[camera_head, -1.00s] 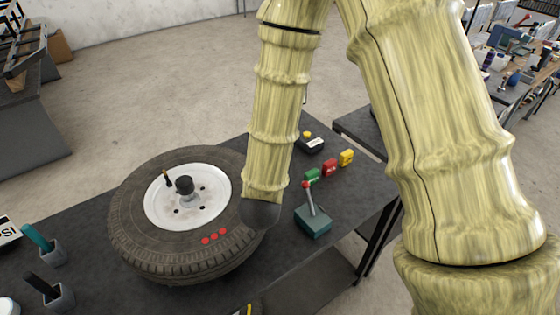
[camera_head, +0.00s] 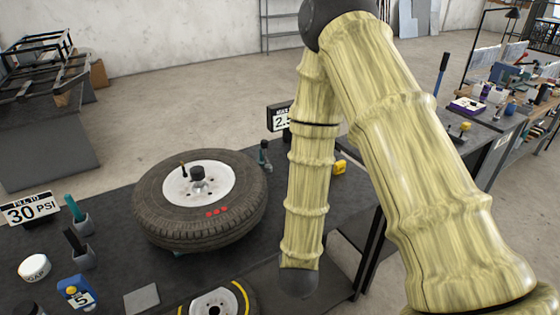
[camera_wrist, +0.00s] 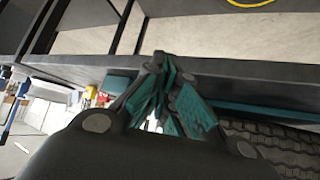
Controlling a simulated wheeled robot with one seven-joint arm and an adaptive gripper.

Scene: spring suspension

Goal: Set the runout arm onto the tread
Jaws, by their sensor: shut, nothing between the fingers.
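The tyre (camera_head: 200,200) lies flat on the dark bench on a white wheel, with red dots on its sidewall; its tread (camera_head: 185,237) faces outward. No runout arm can be made out for certain in the head view. A small dark teal upright thing (camera_head: 264,156) stands behind the tyre and may be it. My gripper (camera_wrist: 172,88) shows teal finger pads close together, shut and empty, in the wrist view. The tread (camera_wrist: 285,145) is at the lower right there, apart from the fingers. In the head view my gripper's dark end (camera_head: 298,284) is low, right of the tyre.
A smaller wheel (camera_head: 215,307) with a yellow stripe is at the front edge. Tool holders (camera_head: 82,222), a white cap (camera_head: 34,268) and a blue block marked 5 (camera_head: 76,290) stand at left. A sign (camera_head: 279,117) and yellow block (camera_head: 340,167) are behind my arm.

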